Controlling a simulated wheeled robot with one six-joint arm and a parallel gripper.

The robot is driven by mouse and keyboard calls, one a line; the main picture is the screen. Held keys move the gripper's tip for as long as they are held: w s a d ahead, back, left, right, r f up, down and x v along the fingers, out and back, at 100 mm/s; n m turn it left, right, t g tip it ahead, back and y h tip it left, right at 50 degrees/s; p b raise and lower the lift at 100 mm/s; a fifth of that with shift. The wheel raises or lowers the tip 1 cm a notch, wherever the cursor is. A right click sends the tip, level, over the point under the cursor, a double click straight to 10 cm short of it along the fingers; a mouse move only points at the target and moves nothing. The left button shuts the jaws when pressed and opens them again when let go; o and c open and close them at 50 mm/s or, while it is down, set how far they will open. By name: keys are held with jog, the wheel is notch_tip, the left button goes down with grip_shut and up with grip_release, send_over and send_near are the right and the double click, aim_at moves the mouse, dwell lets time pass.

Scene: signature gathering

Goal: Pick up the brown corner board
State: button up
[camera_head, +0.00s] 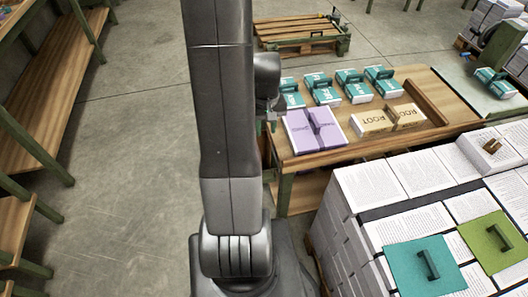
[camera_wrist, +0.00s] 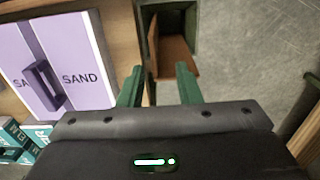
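A long brown board (camera_head: 425,103), which looks like the corner board, lies along the right part of the wooden table (camera_head: 335,158), beyond the tan ROOT packs. My gripper (camera_head: 268,116) is at the table's left edge, well left of the board and beside the purple SAND pack. In the wrist view my gripper (camera_wrist: 159,88) has its two green fingers apart with nothing between them. The brown board is not clearly in the wrist view.
The purple SAND pack (camera_wrist: 75,50), ROOT packs (camera_head: 376,121) and several teal packs (camera_head: 323,92) stand on the table. A paper stack (camera_head: 365,187) bears a teal plate (camera_head: 407,268), a green plate (camera_head: 490,238) and a small brown piece (camera_head: 492,146).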

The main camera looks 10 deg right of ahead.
aim_at(268, 134)
jog(key=f, duration=0.5)
jog(key=shift+s+d, duration=0.25)
jog(key=shift+d, duration=0.05)
jog(key=shift+f, duration=0.55)
grip_shut()
